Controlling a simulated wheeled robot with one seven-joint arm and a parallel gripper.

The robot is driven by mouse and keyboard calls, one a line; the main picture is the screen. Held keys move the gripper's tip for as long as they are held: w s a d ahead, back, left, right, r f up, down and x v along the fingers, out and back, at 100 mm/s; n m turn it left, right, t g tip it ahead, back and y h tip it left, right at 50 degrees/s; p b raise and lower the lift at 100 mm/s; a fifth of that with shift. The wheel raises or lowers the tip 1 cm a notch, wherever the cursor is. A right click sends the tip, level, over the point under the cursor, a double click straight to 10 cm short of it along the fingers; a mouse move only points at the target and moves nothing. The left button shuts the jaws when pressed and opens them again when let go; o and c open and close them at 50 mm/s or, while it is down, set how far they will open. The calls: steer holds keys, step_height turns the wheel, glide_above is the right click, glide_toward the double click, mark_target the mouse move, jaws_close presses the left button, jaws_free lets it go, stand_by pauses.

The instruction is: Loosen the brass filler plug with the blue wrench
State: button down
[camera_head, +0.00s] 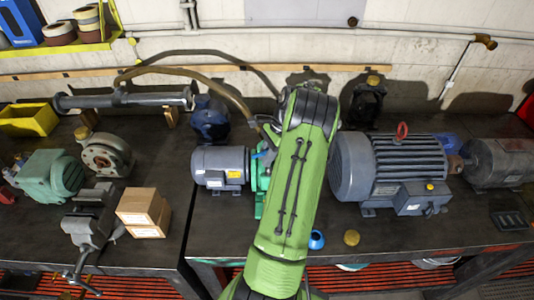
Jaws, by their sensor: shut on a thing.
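My green arm (296,180) reaches up through the middle of the head view, over the bench. Its dark wrist end (312,104) is near the back. My gripper is hidden behind the arm, so its jaws and anything in them do not show. A green machine (258,185) is partly covered by the arm, right of a small grey-blue motor (220,166). I cannot make out the blue wrench with certainty. Brass-coloured round pieces show on the bench front (351,237) and on the dark unit at the back (373,81); I cannot tell which is the filler plug.
A large grey motor (380,170) stands close right of my arm. A small blue round object (316,240) lies near the front edge. A vise (90,215), cardboard boxes (143,212) and a green pump (48,176) stand at left. Bare bench lies front right.

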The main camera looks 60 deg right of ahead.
steer(key=n, duration=0.2)
steer(key=n+g, duration=0.1)
steer(key=n, duration=0.1)
steer(key=shift+s+g+y, duration=0.1)
steer(key=shift+g+y, duration=0.2)
steer(key=shift+y, duration=0.1)
steer(key=shift+r+m, duration=0.1)
steer(key=shift+m, duration=0.5)
steer(key=shift+r, duration=3.55)
